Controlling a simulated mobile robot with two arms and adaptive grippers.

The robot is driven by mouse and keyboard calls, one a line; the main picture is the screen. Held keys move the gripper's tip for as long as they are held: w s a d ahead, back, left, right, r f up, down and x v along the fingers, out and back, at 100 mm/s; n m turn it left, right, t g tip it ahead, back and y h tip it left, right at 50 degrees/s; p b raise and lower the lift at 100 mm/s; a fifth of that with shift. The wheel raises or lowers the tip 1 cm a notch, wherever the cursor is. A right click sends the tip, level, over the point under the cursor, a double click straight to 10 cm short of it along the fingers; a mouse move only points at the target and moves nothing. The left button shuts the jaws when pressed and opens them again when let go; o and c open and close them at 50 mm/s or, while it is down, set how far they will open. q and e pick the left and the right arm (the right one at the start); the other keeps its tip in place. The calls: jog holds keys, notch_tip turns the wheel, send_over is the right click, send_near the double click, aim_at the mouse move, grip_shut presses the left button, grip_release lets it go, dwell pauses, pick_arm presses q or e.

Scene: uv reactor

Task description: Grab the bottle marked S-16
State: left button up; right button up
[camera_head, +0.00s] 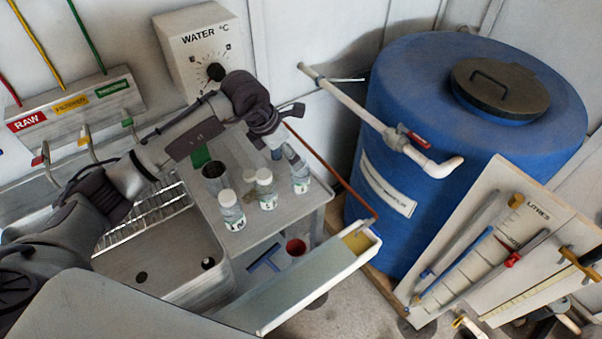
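Three clear bottles with white labels stand on the grey bench beside the sink. The left bottle (232,213) and the middle bottle (266,194) have white caps. The right bottle (300,179) has its top partly covered by my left gripper (284,154). The label markings are too small to read surely, so I cannot tell which one is S-16. My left gripper points down at the top of the right bottle. I cannot tell whether its fingers touch the bottle or are closed. My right gripper is not in view.
A dark cup (214,178) stands behind the left bottle. The sink (160,262) lies left, a long pale trough (300,287) in front. A blue tank (400,130) with a white valve pipe (360,108) stands right. The water temperature box (200,50) is behind my arm.

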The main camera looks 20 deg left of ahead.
aim_at(300, 175)
pick_arm(q)
jog(key=p+x, duration=0.1)
jog(key=x, duration=0.3)
jog(key=shift+s+d+f, duration=0.1)
jog(key=shift+f, duration=0.05)
jog(key=shift+d+f, duration=0.1)
jog(key=shift+f, duration=0.1)
jog(key=p+x, duration=0.2)
jog(key=x, duration=0.2)
jog(key=shift+f, duration=0.2)
jog(key=shift+w+f, duration=0.25)
jog(key=c, duration=1.1)
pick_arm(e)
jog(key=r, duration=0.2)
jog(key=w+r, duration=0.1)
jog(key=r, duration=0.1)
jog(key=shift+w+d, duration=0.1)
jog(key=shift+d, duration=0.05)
pick_arm(q)
jog(key=shift+r, duration=0.15)
